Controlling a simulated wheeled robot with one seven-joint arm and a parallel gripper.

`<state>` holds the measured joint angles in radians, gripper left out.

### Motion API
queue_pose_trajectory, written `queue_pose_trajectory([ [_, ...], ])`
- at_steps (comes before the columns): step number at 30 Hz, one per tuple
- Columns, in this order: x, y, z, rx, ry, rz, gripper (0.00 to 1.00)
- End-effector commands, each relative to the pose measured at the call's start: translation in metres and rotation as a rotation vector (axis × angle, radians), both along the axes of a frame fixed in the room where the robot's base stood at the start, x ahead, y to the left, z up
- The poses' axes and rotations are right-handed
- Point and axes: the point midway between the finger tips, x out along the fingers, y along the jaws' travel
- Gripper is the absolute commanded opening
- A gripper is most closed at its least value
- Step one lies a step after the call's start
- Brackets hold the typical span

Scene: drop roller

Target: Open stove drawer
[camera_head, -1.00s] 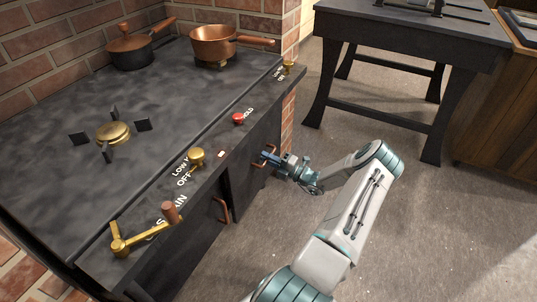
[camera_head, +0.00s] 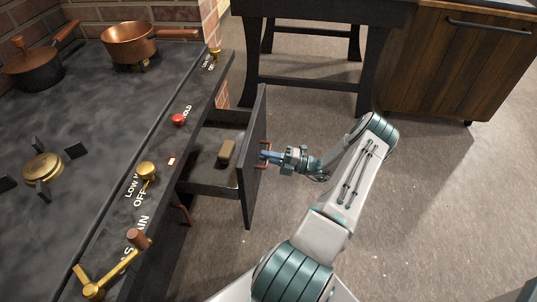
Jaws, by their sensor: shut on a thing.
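The stove drawer (camera_head: 256,160) is pulled out from the stove front (camera_head: 115,170), with its dark front panel standing well clear of the stove. A small brown block-like object (camera_head: 226,153) lies inside it. My gripper (camera_head: 268,156) is shut on the drawer's copper handle (camera_head: 266,148), on the outer face of the panel. The fingertips partly cover the handle.
A copper pan (camera_head: 130,42) and a dark lidded pot (camera_head: 33,68) stand on the stove top. A brass crank (camera_head: 115,268) juts from the control strip at the near end. A dark table (camera_head: 320,80) and wooden cabinet (camera_head: 458,65) stand behind. Floor at right is clear.

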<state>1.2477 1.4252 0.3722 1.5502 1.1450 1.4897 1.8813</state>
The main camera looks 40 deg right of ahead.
Motion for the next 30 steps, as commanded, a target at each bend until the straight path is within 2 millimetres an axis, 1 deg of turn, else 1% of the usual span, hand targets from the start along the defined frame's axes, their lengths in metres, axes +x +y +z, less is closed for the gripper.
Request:
queue_pose_trajectory([
  [13, -0.002, -0.001, 0.000, -0.002, -0.001, 0.005, 0.00],
  [14, -0.002, -0.001, 0.000, -0.002, -0.001, 0.004, 0.21],
  [15, -0.002, -0.001, 0.000, -0.002, -0.001, 0.004, 0.30],
  [25, -0.003, -0.003, 0.000, -0.001, 0.000, 0.002, 0.30],
  [28, -0.010, -0.010, -0.002, -0.002, 0.001, 0.001, 0.30],
  [30, -0.018, -0.018, -0.003, -0.001, 0.001, 0.000, 0.30],
])
